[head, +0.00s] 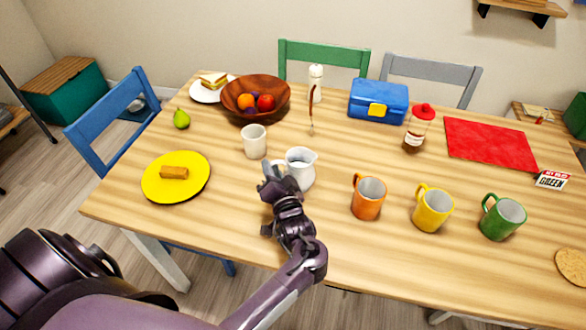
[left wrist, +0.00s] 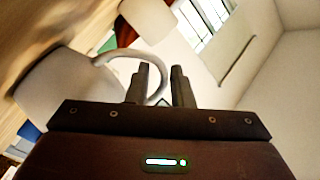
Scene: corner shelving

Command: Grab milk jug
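The milk jug (head: 301,170) is a white jug standing upright on the wooden table, near its middle. My left gripper (head: 273,178) is at the jug's left side, where the handle is, and partly covers it in the head view. In the left wrist view the jug's white body (left wrist: 58,88) is at the left, and its curved handle reaches between the two fingers of my left gripper (left wrist: 162,82). The fingers are apart, with gaps showing beside the handle. Whether a finger touches the handle I cannot tell. My right gripper is not in view.
A white cup (head: 254,141) stands close behind the jug to the left. An orange mug (head: 368,199), a yellow mug (head: 432,210) and a green mug (head: 503,219) stand to the right. A yellow plate (head: 155,188) lies left. Bare table (head: 235,205) lies between plate and gripper.

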